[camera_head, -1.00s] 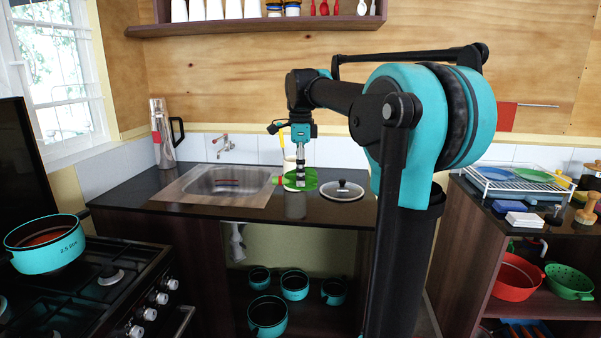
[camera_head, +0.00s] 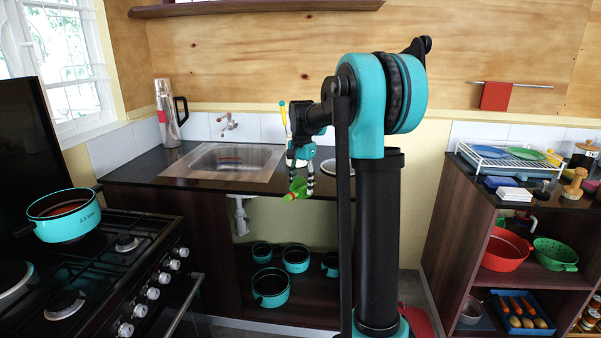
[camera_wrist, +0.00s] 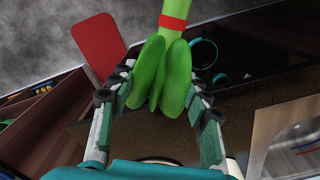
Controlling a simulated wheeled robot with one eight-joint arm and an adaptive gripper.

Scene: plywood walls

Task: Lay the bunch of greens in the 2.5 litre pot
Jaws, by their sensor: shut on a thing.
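The bunch of greens (camera_wrist: 172,75) has green leaves and a pale stem with a red band. In the wrist view it lies between my gripper's fingers (camera_wrist: 160,105), which are shut on it. In the head view my gripper (camera_head: 303,187) holds the greens (camera_head: 297,189) in front of the counter's front edge, right of the sink. The teal 2.5 litre pot (camera_head: 66,226) stands on the stove at the left, far from my gripper. Its lettering shows on the front, and its inside looks reddish-brown.
The black stove (camera_head: 110,275) is at the left, and the sink (camera_head: 225,160) is set in the counter behind. Several teal pots stand on the shelf below, one of them in front (camera_head: 271,287). A shelf unit (camera_head: 470,225) with dishes is at the right.

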